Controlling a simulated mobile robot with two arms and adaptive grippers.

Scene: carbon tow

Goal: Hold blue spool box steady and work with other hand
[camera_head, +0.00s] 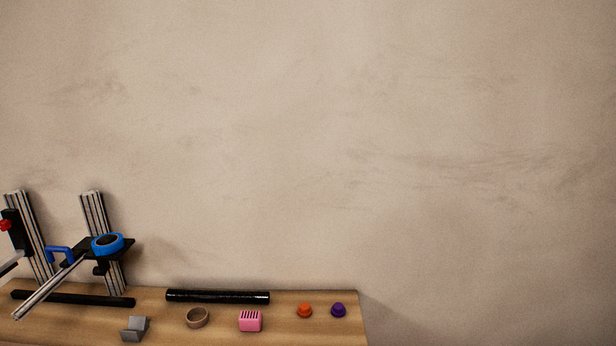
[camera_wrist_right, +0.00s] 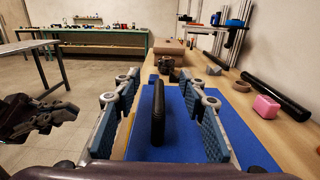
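A round blue case with a dark centre (camera_head: 107,243), which may be the blue spool box, rests on a black plate of the metal-profile rig at the left of the head view. In the right wrist view, my right gripper (camera_wrist_right: 159,84) is open. Its blue-padded fingers stand apart on either side of a black ridged cylinder (camera_wrist_right: 158,118), with visible gaps on both sides. The cylinder is over a blue mat (camera_wrist_right: 180,108). A dark jointed part (camera_wrist_right: 38,118) at the left edge looks like my left gripper; its fingers are unclear. Neither gripper shows in the head view.
The wooden table (camera_head: 225,331) holds a long black tube (camera_head: 218,297), a brown ring (camera_head: 197,318), a pink slotted block (camera_head: 250,321), an orange knob (camera_head: 304,311), a purple knob (camera_head: 338,310) and a grey bracket (camera_head: 134,328). Metal uprights (camera_head: 95,215) rise at the left.

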